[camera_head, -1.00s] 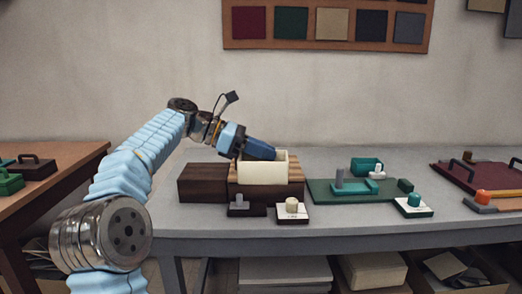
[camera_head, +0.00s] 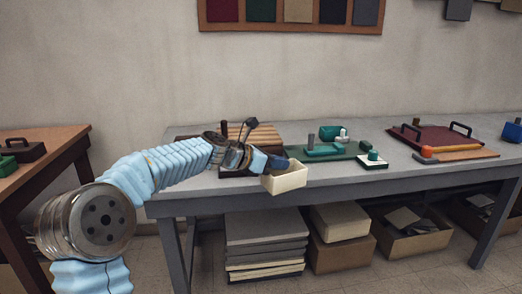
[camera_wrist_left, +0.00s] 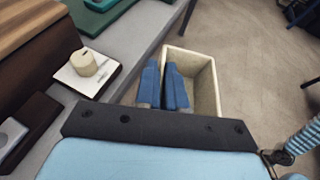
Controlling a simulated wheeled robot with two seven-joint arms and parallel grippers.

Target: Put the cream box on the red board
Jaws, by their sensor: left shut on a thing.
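The cream box (camera_head: 287,179) is an open-topped box held in front of the grey table's front edge in the head view. My left gripper (camera_head: 279,162) is shut on one wall of it, with the fingertips at its rim. In the left wrist view the box (camera_wrist_left: 208,82) is hollow and empty, and the blue fingers (camera_wrist_left: 163,85) pinch its near-left wall. The red board (camera_head: 437,137) is dark red with two black handles and lies at the right of the table. My right gripper is in neither view.
A green board (camera_head: 345,152) with teal pieces lies between the box and the red board. A white tile with a cream knob (camera_wrist_left: 87,67) and wooden blocks (camera_wrist_left: 40,60) sit on the table (camera_head: 405,171). An orange piece (camera_head: 426,151) stands at the red board's front.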

